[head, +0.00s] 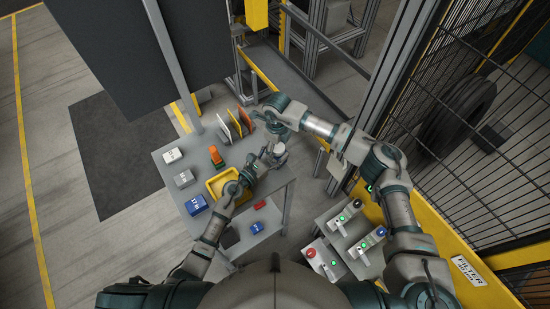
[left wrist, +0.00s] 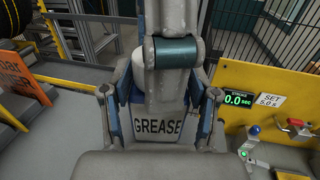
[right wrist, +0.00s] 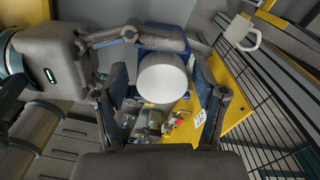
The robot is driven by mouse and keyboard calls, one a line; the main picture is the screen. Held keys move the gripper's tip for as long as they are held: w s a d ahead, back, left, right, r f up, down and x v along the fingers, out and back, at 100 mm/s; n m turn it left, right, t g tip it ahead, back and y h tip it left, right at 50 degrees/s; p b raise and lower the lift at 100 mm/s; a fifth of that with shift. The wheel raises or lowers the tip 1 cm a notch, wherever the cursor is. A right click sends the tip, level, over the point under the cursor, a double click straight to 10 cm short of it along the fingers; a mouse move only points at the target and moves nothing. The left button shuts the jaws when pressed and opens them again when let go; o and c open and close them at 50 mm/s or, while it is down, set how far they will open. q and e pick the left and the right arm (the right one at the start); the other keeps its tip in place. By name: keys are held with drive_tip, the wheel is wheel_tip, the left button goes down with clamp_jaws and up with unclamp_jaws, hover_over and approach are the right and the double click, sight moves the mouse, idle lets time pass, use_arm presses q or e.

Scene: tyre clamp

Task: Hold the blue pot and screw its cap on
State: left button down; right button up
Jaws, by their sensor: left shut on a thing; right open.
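The blue pot (left wrist: 158,122), with a GREASE label, is clamped between the fingers of my left gripper (left wrist: 160,115). In the head view the left gripper (head: 266,161) holds it at the right edge of the table. The white round cap (right wrist: 162,78) is at the top of the pot, whose blue body (right wrist: 158,40) shows behind it in the right wrist view. My right gripper (right wrist: 162,92) is open, with one finger on each side of the cap and small gaps visible. The cap is mostly hidden in the left wrist view. How far it is threaded cannot be told.
The table (head: 262,218) holds a yellow tray (head: 218,184), an orange block (head: 216,156), several small boxes and upright plates (head: 236,122). A control stand with levers (head: 345,230) stands to the right. A black mesh fence (head: 480,150) is further right.

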drive_tip(key=shift+d, duration=0.4)
drive_tip(key=c, duration=1.2)
drive_tip(key=m, duration=0.3)
drive_tip(key=shift+a, duration=0.2)
drive_tip(key=shift+a, duration=0.1)
drive_tip(key=o, duration=1.3)
drive_tip(key=shift+w, duration=0.1)
